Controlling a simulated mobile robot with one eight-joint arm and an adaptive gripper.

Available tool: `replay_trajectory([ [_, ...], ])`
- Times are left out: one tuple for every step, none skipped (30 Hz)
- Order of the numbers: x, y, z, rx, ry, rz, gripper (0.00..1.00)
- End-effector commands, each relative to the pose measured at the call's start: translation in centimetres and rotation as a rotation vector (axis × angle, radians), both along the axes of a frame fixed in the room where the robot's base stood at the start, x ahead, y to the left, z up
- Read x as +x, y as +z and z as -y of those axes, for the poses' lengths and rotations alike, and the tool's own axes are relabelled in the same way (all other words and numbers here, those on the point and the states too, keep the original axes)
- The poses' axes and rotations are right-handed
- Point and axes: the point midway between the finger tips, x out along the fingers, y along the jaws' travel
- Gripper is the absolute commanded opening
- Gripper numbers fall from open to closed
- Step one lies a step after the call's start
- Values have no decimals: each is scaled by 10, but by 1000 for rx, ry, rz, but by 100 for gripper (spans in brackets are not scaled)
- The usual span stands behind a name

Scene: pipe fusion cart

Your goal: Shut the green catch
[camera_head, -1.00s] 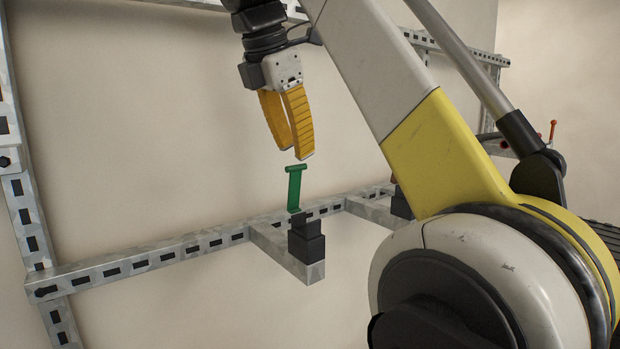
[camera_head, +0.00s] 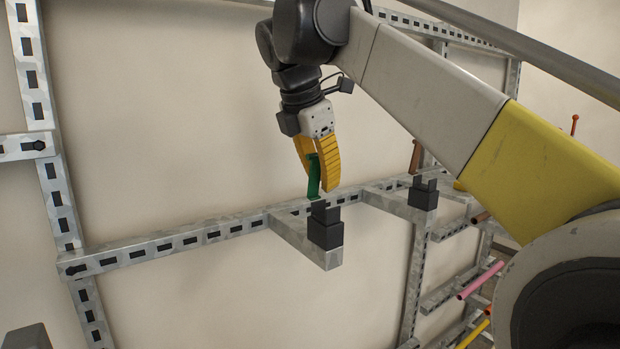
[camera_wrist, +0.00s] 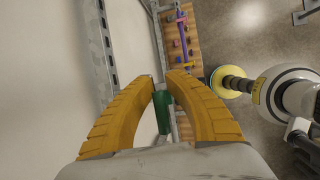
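The green catch (camera_head: 314,176) stands up, slightly tilted, above a black block (camera_head: 325,230) at the end of a short metal bracket. My gripper (camera_head: 319,180) has yellow fingers and points down over the catch, which shows at its fingers, partly overlapping them. In the wrist view the catch (camera_wrist: 163,112) lies between the two fingers (camera_wrist: 161,77), very near the right one. The fingertips are apart. I cannot tell whether a finger touches the catch.
A slotted metal rail (camera_head: 190,238) runs along the wall and carries the bracket. A second black block (camera_head: 423,194) with a brown catch (camera_head: 415,157) stands to the right. Pink (camera_head: 480,281) and yellow bars stick out lower right. The wall space left is clear.

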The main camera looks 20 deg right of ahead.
Motion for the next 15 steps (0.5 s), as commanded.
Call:
replay_trajectory([
  [0,0,0,0,0,0,0],
  [0,0,0,0,0,0,0],
  [0,0,0,0,0,0,0],
  [0,0,0,0,0,0,0],
  [0,0,0,1,0,0,0],
  [0,0,0,1,0,0,0],
  [0,0,-1,1,0,0,0],
  [0,0,-1,1,1,1,0],
  [-1,0,0,2,1,4,0],
  [-1,0,0,3,1,7,0],
  [-1,0,-1,4,1,11,0],
  [-2,0,0,7,1,18,0],
  [-2,0,0,10,0,24,0],
  [-3,0,0,13,0,33,0],
  [-3,-1,0,18,0,49,0],
])
